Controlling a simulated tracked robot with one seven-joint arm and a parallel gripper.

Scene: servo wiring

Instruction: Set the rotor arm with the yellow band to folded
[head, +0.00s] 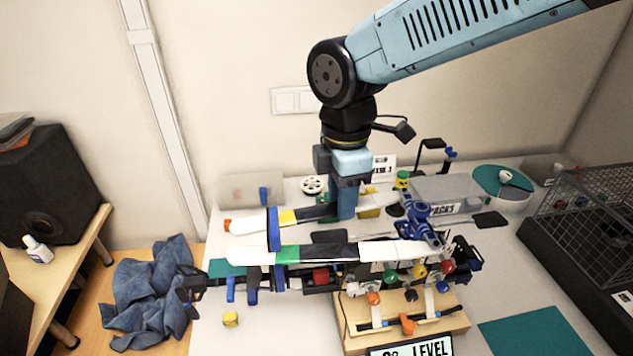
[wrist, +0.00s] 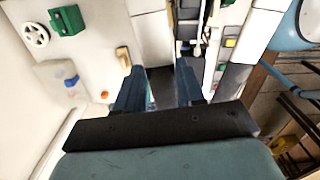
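The rotor arm with the yellow band (head: 287,217) reaches out to the left at the back of the device in the head view, with a white tip, the yellow band and a black section. My gripper (head: 347,212) points down over its black section. In the wrist view, my gripper's fingers (wrist: 160,92) are apart, with the arm's black section (wrist: 163,78) between them and a white section (wrist: 150,35) beyond. I cannot tell whether they touch it. The yellow band is hidden in the wrist view. A blue upright bracket (head: 273,230) stands by the band.
A parallel rotor arm with a green band (head: 288,253) lies in front, close to my gripper. A blue fitting (head: 418,222) stands at right. A grey bin (head: 445,193), a cage (head: 590,215) and a white wheel (head: 313,184) are nearby. The table's front left is mostly clear.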

